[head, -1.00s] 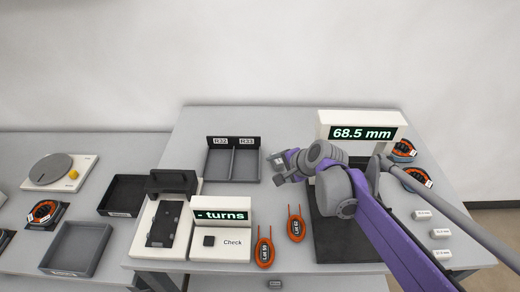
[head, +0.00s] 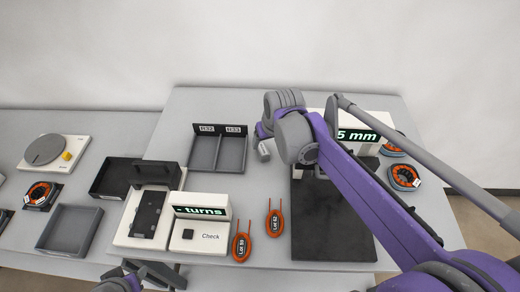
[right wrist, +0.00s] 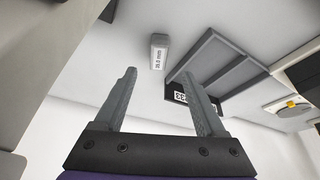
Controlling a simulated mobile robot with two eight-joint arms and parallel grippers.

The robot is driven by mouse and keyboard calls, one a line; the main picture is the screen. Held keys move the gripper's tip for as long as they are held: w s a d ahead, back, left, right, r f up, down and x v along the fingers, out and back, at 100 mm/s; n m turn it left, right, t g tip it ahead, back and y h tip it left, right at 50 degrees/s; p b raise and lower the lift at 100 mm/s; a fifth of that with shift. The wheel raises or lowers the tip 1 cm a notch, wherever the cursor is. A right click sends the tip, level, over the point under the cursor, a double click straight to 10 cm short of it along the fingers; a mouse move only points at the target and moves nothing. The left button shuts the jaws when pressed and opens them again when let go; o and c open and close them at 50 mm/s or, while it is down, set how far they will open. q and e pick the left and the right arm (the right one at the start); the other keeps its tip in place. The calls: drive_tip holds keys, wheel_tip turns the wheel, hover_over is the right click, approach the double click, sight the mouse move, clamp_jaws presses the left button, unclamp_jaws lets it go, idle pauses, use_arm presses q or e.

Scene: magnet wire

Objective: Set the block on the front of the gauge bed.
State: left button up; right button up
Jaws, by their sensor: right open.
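The gauge bed is a dark slab (head: 332,225) on the table's right half, in front of a white housing with a green-lit display (head: 360,135). Its front part is bare. A small pale block with an mm label (right wrist: 158,52) lies beside the divided tray in the right wrist view, beyond my fingertips and apart from them. My right gripper (right wrist: 160,90) is open and empty; in the head view it (head: 264,145) is largely hidden by its own wrist, between tray and gauge. My left gripper (head: 150,275) shows partly at the bottom edge; its jaws are unclear.
The divided tray (head: 247,150) stands left of my right gripper. Two orange coils (head: 241,246) (head: 275,222) lie left of the bed. The turns counter (head: 200,240) is farther left. More orange coils (head: 403,177) lie right of the gauge. My right arm covers the table's right side.

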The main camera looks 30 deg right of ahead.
sight(263, 149)
drive_tip(key=x, duration=0.8)
drive_tip(key=shift+w+d+f, duration=0.2)
drive_tip(key=shift+w, duration=0.05)
clamp_jaws()
idle(1.1)
